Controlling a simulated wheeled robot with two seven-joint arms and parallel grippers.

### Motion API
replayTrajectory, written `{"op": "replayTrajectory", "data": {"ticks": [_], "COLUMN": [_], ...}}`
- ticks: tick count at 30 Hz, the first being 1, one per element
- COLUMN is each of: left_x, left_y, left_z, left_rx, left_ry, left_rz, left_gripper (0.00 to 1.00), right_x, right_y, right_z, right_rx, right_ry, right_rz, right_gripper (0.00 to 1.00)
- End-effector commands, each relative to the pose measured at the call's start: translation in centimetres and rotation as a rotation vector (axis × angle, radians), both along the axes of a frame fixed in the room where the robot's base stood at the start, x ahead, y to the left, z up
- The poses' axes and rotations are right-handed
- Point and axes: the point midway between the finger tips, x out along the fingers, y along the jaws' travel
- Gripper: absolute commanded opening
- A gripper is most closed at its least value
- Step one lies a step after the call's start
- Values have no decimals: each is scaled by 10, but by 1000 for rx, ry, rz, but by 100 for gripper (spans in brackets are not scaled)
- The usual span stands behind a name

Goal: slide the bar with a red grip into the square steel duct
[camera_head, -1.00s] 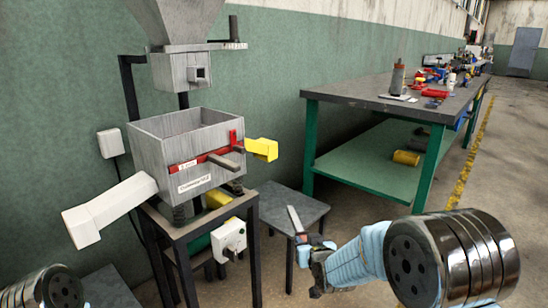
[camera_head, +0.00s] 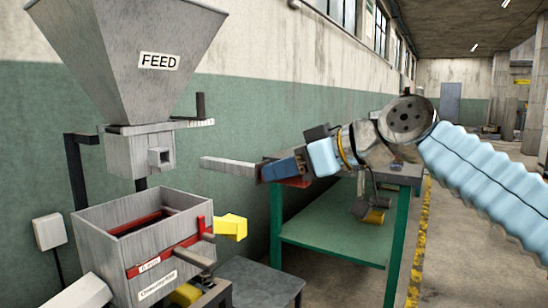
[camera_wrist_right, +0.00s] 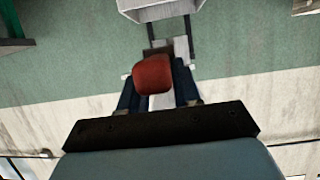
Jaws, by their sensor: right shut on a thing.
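The bar with the red grip is in my right gripper (camera_head: 274,172). Its grey steel bar (camera_head: 228,164) points left, roughly level, in the head view. The red grip (camera_wrist_right: 152,75) sits between the dark fingers in the right wrist view; only a sliver of it shows below the fingers in the head view. The square steel duct (camera_head: 160,157) is a short, open stub on the grey block under the feed hopper (camera_head: 125,45). The bar's free end is apart from the duct, to its right in the picture. My left gripper is out of view.
Below the duct stands an open grey box (camera_head: 105,220) with a red frame and a yellow spout (camera_head: 232,227). A crank handle (camera_head: 200,106) rises above the duct. A green-legged workbench (camera_head: 335,235) and a small dark table (camera_head: 262,283) stand to the right.

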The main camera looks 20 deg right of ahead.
Motion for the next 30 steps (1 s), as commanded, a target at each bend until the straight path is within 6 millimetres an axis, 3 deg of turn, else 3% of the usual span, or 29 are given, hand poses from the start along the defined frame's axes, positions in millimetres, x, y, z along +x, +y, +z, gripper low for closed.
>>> {"op": "replayTrajectory", "data": {"ticks": [3, 7, 24, 30], "left_x": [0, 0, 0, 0], "left_y": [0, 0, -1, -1], "left_z": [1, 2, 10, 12], "left_rx": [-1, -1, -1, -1], "left_ry": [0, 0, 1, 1], "left_rz": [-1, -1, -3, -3], "left_gripper": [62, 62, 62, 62], "right_x": [-13, -11, 45, 56], "right_y": [-1, 3, 46, 54], "right_z": [12, 12, 0, -3], "right_rx": [3, 1, 2, 2], "right_ry": [-1, 2, 5, 4], "right_rz": [23, 29, 27, 26], "right_gripper": [0, 0, 0, 0]}}
